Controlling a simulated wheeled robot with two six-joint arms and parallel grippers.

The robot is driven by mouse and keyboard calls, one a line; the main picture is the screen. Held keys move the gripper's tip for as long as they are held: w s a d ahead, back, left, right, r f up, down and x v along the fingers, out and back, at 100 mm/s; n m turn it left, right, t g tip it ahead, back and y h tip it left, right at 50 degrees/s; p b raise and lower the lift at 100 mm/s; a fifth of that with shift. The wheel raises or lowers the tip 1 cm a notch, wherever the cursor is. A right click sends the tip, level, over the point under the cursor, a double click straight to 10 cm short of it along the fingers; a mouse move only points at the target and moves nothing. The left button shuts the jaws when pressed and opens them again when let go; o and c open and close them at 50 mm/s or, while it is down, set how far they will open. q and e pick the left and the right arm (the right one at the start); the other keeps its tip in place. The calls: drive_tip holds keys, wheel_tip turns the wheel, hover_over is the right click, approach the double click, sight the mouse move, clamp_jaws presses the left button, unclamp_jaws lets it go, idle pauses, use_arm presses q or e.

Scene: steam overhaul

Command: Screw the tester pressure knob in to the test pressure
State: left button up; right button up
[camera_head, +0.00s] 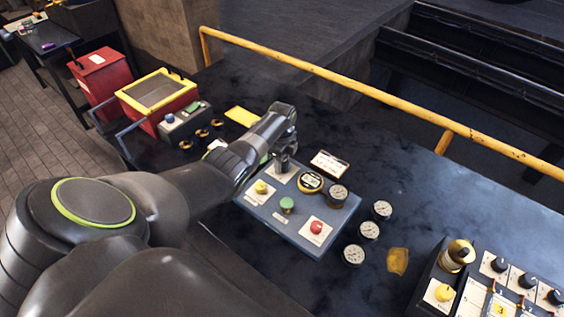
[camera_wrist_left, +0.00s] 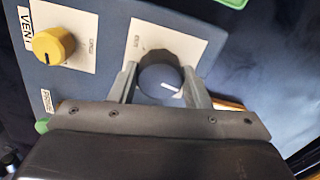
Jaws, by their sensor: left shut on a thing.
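The tester is a blue-grey panel box (camera_head: 303,238) on the dark bench. It carries a yellow knob (camera_head: 261,187), a green knob (camera_head: 287,204), a red button (camera_head: 316,227) and a gauge (camera_head: 338,193). In the left wrist view a dark knob with a white pointer line (camera_wrist_left: 160,80) sits on a white label. My left gripper (camera_head: 283,163) is at the panel's far left corner, shut on this dark knob; the fingers (camera_wrist_left: 160,84) lie on both its sides. The yellow knob beside the VENT label also shows in the left wrist view (camera_wrist_left: 54,45). My right gripper is out of view.
Several loose gauges (camera_head: 369,231) stand right of the panel, near a yellowish cloth (camera_head: 397,261). A block with knobs and a brass part (camera_head: 457,256) is at the lower right. A yellow rail (camera_head: 380,108) runs behind the bench. A red box with yellow rim (camera_head: 158,92) is at left.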

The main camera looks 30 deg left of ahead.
use_arm(q)
drive_tip(key=shift+w+r+m, duration=0.1)
drive_tip(key=shift+m, duration=1)
drive_tip(key=o, duration=1)
wheel_tip(320, 180, up, 17)
drive_tip(key=b, duration=0.3)
drive_tip(key=shift+r, duration=0.2)
drive_tip(key=shift+f, duration=0.1)
